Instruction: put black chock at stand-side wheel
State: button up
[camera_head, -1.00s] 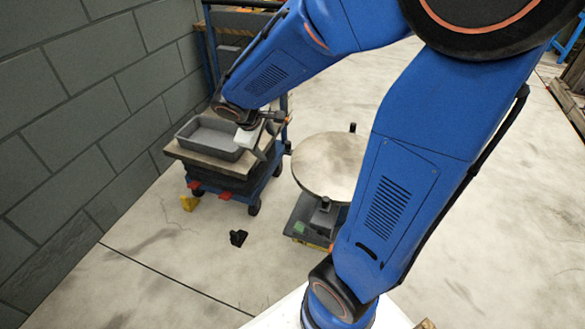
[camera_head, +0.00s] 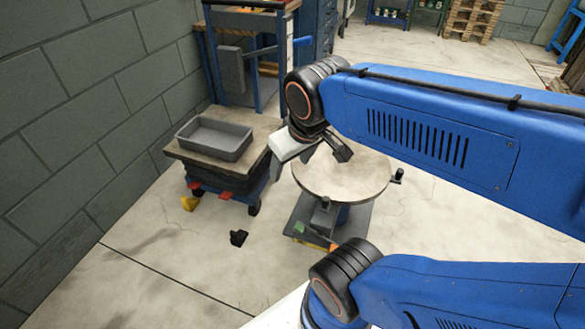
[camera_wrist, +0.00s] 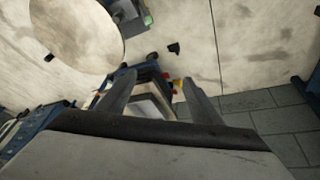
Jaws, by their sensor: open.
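The black chock (camera_head: 238,238) lies on the floor in front of the cart, between it and the round-topped stand (camera_head: 340,178). It also shows as a small dark block in the wrist view (camera_wrist: 174,48). The cart (camera_head: 183,150) has a wooden top and a blue frame. Its stand-side front wheel (camera_head: 254,209) is dark and stands on the floor, behind and slightly right of the black chock. My gripper (camera_head: 328,152) is open and empty, above the left part of the round top. In the wrist view its fingers (camera_wrist: 160,85) are spread, with the cart showing between them.
A yellow chock (camera_head: 189,203) is on the floor by the cart's left front wheel. A grey tray (camera_head: 214,138) sits on the cart. A block wall (camera_head: 75,110) is at left. A workbench (camera_head: 245,25) stands behind the cart. The front-left floor is clear.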

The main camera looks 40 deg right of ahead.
jog(key=shift+s+a+r+m+y, duration=0.15)
jog(key=shift+s+a, duration=0.15)
jog(key=shift+s, duration=0.2)
jog(key=shift+s+a+r+m+y, duration=0.15)
jog(key=shift+s+a, duration=0.1)
jog(key=shift+s, duration=0.25)
